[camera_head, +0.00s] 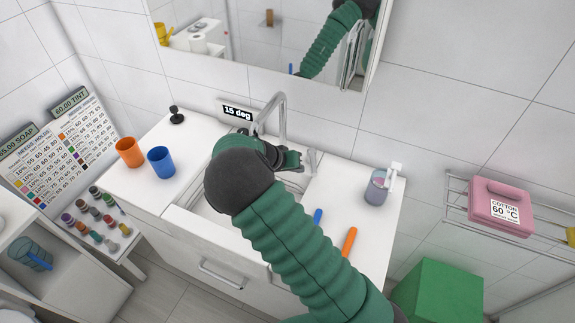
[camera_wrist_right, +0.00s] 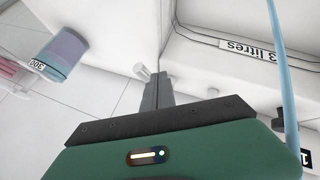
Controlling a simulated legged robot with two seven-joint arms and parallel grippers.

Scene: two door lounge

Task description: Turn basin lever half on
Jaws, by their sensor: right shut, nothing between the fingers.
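The chrome tap (camera_head: 274,112) stands at the back of the white basin, its spout bent over the bowl. A short pale metal piece (camera_head: 311,158), which looks like the basin lever, stands right of the spout. My right gripper (camera_head: 298,161) is shut and empty, with its tips close beside that piece. In the right wrist view, a pale cylinder end (camera_wrist_right: 141,71) shows just beyond the dark shut fingers (camera_wrist_right: 155,90); I cannot tell whether they touch. My forearm hides much of the basin. My left gripper is not in view.
A "15 deg" display (camera_head: 237,112) is behind the tap. A "3 litres" label (camera_wrist_right: 248,50) and thin pale-blue vertical strip (camera_wrist_right: 282,75) show in the wrist view.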

